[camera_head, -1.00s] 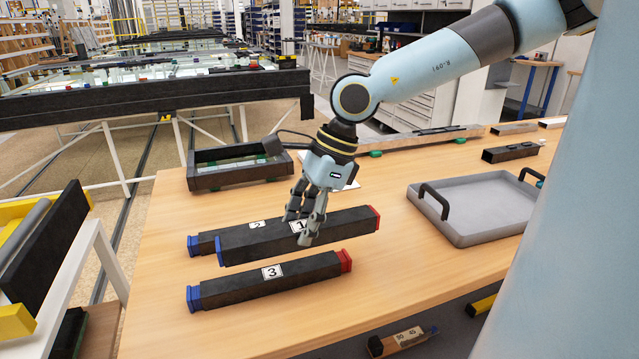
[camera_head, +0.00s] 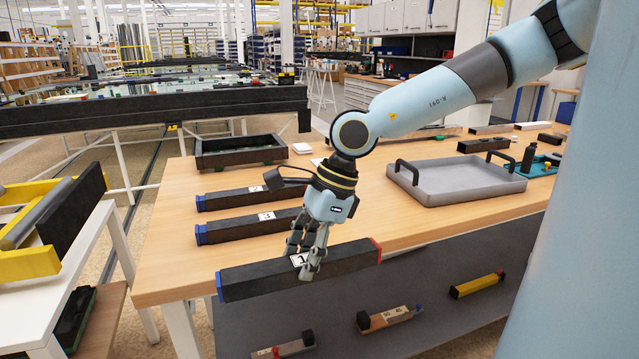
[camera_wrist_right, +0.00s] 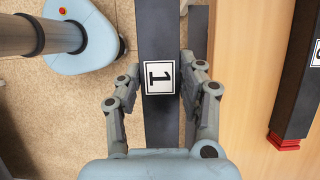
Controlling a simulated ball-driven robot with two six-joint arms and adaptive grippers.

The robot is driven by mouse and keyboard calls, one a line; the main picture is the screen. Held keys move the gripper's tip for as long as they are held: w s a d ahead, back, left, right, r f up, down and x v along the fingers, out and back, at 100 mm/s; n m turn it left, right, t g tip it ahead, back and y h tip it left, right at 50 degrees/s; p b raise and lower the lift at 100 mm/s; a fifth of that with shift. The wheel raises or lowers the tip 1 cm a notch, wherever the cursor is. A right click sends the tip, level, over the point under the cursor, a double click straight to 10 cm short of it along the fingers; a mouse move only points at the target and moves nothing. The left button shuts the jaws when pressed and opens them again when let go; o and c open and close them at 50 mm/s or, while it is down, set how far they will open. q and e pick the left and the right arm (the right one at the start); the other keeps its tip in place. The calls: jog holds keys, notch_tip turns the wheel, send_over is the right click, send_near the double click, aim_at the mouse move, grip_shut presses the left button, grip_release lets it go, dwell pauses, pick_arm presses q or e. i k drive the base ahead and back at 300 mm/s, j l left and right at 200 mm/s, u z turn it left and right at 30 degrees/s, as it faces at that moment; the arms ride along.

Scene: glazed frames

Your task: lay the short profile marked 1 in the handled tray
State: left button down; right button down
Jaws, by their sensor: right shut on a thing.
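The short profile marked 1 (camera_head: 345,260) is a black bar with a blue end at left and a red end at right. My right gripper (camera_head: 308,272) is shut on it around its middle, by the label. In the head view the profile is in front of the table's front edge, held in the air. In the right wrist view the profile (camera_wrist_right: 160,125) runs between the fingers of the gripper (camera_wrist_right: 160,90), with its label 1 showing. The grey handled tray (camera_head: 470,191) stands on the table at the right, and looks empty. My left gripper is not in view.
Profiles marked 2 (camera_head: 232,199) and 3 (camera_head: 240,229) lie on the wooden table (camera_head: 180,255) at left. A black-framed box (camera_head: 240,157) stands behind them. A shelf below the table holds several short pieces. A white side table (camera_head: 50,270) stands at far left.

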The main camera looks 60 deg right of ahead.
aim_at(454, 182)
jog(key=k+l, duration=0.15)
jog(key=l, duration=0.2)
jog(key=k+l, duration=0.2)
jog(key=k+l+z, duration=0.1)
jog(key=l, duration=0.35)
jog(key=k+l, duration=0.2)
jog(key=l, duration=0.15)
jog(key=k+l, duration=0.15)
jog(key=l, duration=0.2)
